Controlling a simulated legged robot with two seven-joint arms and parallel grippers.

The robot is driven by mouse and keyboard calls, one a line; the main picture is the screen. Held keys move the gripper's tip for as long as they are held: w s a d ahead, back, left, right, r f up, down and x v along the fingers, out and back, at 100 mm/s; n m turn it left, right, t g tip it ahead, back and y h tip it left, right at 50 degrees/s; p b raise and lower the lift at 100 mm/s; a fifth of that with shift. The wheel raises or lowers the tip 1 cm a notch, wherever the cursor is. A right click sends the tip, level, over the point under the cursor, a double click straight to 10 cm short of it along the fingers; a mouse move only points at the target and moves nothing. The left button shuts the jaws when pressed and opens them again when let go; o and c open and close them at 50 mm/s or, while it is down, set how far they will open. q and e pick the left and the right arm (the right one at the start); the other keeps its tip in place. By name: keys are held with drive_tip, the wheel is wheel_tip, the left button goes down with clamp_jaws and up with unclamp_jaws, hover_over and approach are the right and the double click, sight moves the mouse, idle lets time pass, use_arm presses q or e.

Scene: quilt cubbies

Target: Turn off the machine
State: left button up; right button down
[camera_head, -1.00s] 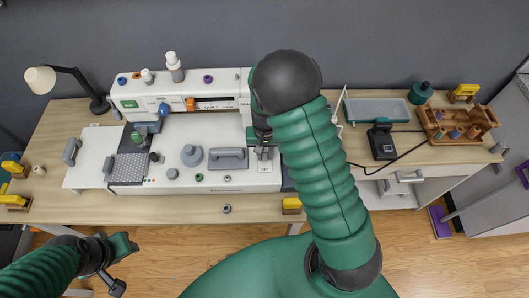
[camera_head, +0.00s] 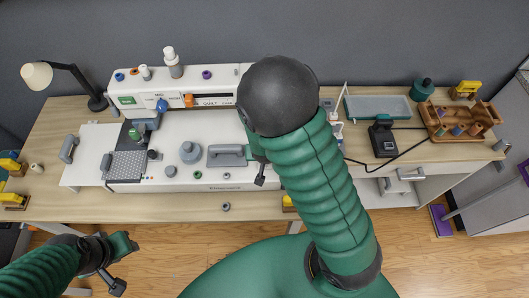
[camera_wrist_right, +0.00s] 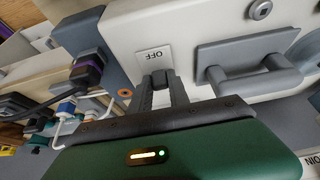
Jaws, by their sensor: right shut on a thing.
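The machine (camera_head: 212,134) is a long white quilting or sewing unit on the wooden table. In the right wrist view, an upside-down OFF label (camera_wrist_right: 153,55) sits on its white panel. A small dark switch lever (camera_wrist_right: 159,78) is just beside that label. My right gripper (camera_wrist_right: 162,88) is at the lever, its two dark fingers closed on it. In the head view, my right gripper (camera_head: 260,172) is partly hidden by my arm and covers the label area. My left gripper (camera_head: 118,263) hangs empty in front of the table; its finger opening is unclear.
A lamp (camera_head: 38,75) stands left. A black device (camera_head: 382,140), a grey tray (camera_head: 378,108) and a wooden spool box (camera_head: 462,120) stand right.

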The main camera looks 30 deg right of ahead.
drive_tip(key=shift+s+a+f+t+h, duration=0.1)
drive_tip(key=shift+s+a+t+h, duration=0.1)
drive_tip(key=shift+t+h, duration=0.15)
drive_tip(key=shift+s+t+h+p, duration=0.25)
drive_tip(key=shift+t+h+p, duration=0.1)
drive_tip(key=shift+t+p, duration=0.25)
drive_tip(key=shift+s+a+f+t+h+p, duration=0.1)
drive_tip(key=shift+t+h+p, duration=0.2)
drive_tip(key=shift+t, duration=0.25)
drive_tip(key=shift+s+a+f+t+h+p, duration=0.1)
drive_tip(key=shift+t+h+p, duration=0.15)
drive_tip(key=shift+t, duration=0.25)
drive_tip(key=c, duration=1.2)
unclamp_jaws()
drive_tip(key=shift+w, duration=0.1)
drive_tip(key=shift+c, duration=0.2)
